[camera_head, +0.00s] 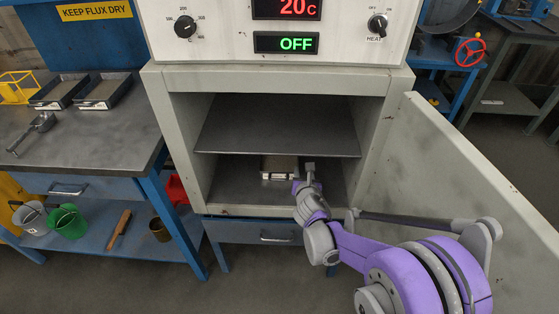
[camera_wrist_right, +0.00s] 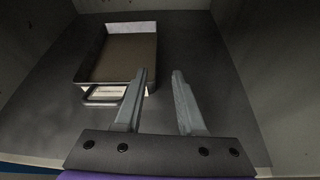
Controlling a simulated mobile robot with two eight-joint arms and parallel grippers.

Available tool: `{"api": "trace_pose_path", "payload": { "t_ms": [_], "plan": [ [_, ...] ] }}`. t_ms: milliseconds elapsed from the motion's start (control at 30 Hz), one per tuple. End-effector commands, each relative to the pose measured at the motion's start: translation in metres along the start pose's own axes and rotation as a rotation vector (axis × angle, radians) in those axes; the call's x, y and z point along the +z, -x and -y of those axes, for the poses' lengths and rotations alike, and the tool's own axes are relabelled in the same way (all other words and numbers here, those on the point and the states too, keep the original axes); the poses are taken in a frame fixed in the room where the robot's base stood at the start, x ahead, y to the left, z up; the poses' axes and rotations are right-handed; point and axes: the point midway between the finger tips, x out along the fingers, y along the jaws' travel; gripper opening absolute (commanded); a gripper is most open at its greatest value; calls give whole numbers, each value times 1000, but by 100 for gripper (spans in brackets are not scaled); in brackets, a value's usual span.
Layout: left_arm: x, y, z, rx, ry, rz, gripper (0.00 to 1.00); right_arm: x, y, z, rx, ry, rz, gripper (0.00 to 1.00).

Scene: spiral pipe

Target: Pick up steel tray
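A steel tray (camera_head: 279,168) stands on the floor of the lower compartment of the open oven. In the right wrist view the steel tray (camera_wrist_right: 143,28) has bright walls, a brown inside and a looped handle (camera_wrist_right: 104,94) with a pale label at its front. My right gripper (camera_head: 309,170) reaches into this compartment, at the tray's right. In the wrist view my right gripper (camera_wrist_right: 161,73) is open with nothing between its fingers. Its left finger overlaps the tray's front right corner; I cannot tell whether they touch. My left gripper is not in view.
The oven (camera_head: 155,90) has a middle shelf (camera_head: 275,130) above the tray and side walls close by. Its door (camera_head: 480,170) stands open at the right, beside my arm.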

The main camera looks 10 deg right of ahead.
Motion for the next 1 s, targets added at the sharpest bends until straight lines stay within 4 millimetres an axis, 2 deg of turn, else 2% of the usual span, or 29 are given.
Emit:
{"api": "trace_pose_path", "payload": {
  "t_ms": [300,533,800,1000],
  "plan": [
    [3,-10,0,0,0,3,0,-2,-48,-2,5,34,5,39],
    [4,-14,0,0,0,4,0,-1,-66,-3,4,32,5,39],
    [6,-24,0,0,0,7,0,-2,-105,-6,3,31,4,39],
    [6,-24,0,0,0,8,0,0,-110,-6,4,31,5,39]
  ]
}}
